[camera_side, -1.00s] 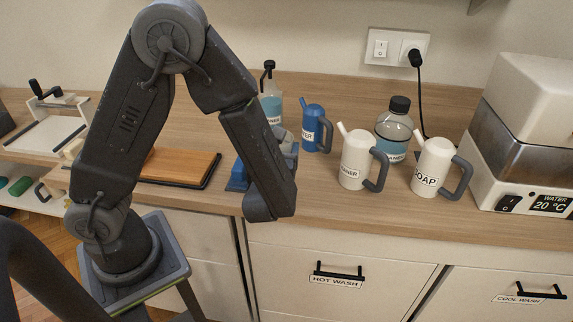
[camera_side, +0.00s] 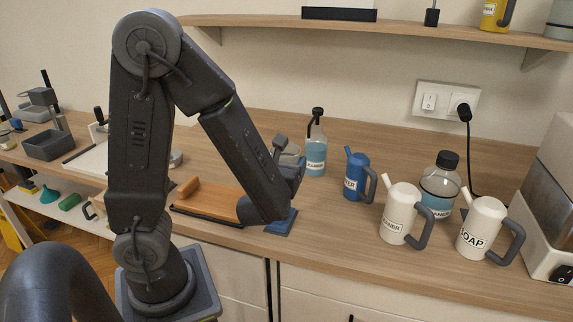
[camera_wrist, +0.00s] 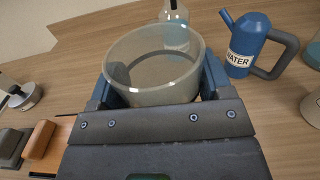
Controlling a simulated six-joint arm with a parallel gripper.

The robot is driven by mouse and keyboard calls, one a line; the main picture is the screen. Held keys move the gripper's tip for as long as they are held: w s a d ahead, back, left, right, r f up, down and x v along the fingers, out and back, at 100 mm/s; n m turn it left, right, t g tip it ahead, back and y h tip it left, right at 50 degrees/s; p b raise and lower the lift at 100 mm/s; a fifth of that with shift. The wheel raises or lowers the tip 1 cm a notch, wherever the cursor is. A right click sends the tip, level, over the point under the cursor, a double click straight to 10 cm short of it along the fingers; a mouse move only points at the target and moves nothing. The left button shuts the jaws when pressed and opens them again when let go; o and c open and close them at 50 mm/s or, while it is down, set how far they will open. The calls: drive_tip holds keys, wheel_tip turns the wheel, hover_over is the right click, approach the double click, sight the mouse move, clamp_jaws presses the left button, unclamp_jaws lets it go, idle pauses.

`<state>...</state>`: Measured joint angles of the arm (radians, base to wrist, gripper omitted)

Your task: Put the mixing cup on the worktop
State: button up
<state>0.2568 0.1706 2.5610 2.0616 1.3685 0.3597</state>
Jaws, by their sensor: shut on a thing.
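The mixing cup, a translucent grey round cup (camera_wrist: 150,85), is between the blue fingers of my gripper (camera_wrist: 165,82) in the wrist view. Its open rim faces the camera and it looks empty.
A bottle of blue liquid (camera_side: 316,155) and a blue WATER can (camera_side: 357,178) stand right of my gripper. White cans (camera_side: 400,212) and (camera_side: 480,230) and a capped bottle (camera_side: 440,185) stand farther right.

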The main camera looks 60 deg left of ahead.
drive_tip(key=c, duration=0.3)
drive_tip(key=w+d+f+m+t+h, duration=0.35)
drive_tip(key=w+d+m+h, duration=0.25)
drive_tip(key=w+d+h, duration=0.45)
drive_tip(key=shift+c, duration=0.2)
drive_tip(key=a+r+n+g+y, duration=0.1)
drive_tip(key=a+n+g+y, duration=1.4)
drive_tip(key=a, duration=0.3)
drive_tip(key=shift+g+y, duration=0.35)
drive_tip(key=shift+g, duration=0.3)
drive_tip(key=shift+w, duration=0.1)
